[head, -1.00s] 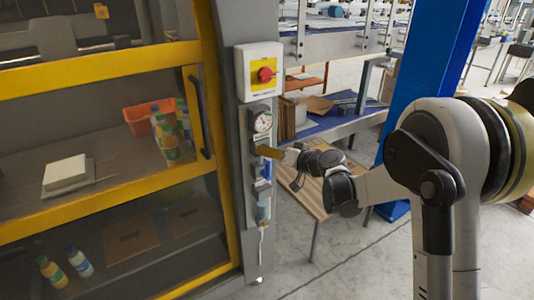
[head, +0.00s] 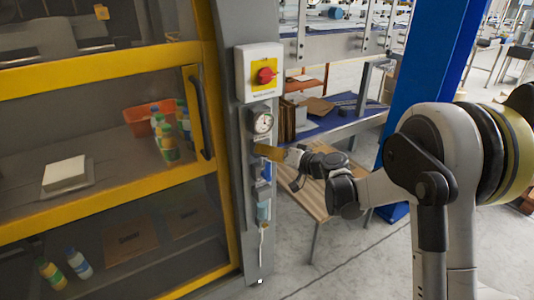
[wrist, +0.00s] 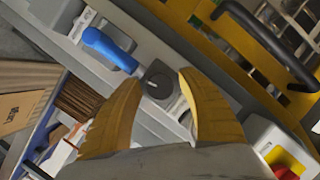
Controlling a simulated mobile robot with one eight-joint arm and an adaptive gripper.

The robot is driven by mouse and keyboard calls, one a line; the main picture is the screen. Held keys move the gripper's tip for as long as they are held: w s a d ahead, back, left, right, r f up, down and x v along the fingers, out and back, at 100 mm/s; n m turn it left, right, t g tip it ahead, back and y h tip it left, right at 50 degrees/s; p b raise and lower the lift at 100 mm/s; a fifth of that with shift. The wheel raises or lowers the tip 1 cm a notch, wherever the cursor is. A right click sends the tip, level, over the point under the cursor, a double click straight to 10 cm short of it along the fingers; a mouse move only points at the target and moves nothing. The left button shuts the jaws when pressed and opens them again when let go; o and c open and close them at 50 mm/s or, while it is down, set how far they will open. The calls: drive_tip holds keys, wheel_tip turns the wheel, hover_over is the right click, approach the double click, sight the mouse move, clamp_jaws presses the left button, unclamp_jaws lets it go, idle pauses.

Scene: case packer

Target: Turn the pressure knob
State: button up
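The dark grey pressure knob (wrist: 158,82), with a small light mark on its face, shows in the wrist view on the grey panel strip. My gripper (wrist: 159,80) has two yellow fingers spread apart, and the knob appears in the gap between their tips. I cannot tell whether either finger touches it. In the head view my gripper (head: 268,152) is at the panel, just below the round pressure gauge (head: 262,122). The knob is hidden behind the fingers there.
A red switch on a yellow plate (head: 265,75) sits above the gauge. A blue part (wrist: 108,48) lies close to the knob in the wrist view. The yellow-framed door with a dark handle (head: 201,115) is left of the panel. A wooden table (head: 312,196) stands behind my gripper.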

drive_tip(key=shift+d, duration=0.1)
drive_tip(key=v, duration=1.2)
drive_tip(key=s+d+g+h, duration=0.1)
drive_tip(key=s+d+h, duration=0.3)
drive_tip(key=s, duration=0.6)
drive_tip(key=s+d+g+h, duration=0.1)
drive_tip(key=s+d+h, duration=0.2)
drive_tip(key=s, duration=0.7)
drive_tip(key=s+d+m+g+h, duration=0.1)
drive_tip(key=s+d+h, duration=0.3)
drive_tip(key=s, duration=0.7)
drive_tip(key=shift+d+f+h, duration=0.3)
drive_tip(key=shift+d+f, duration=0.15)
drive_tip(key=shift+d, duration=0.3)
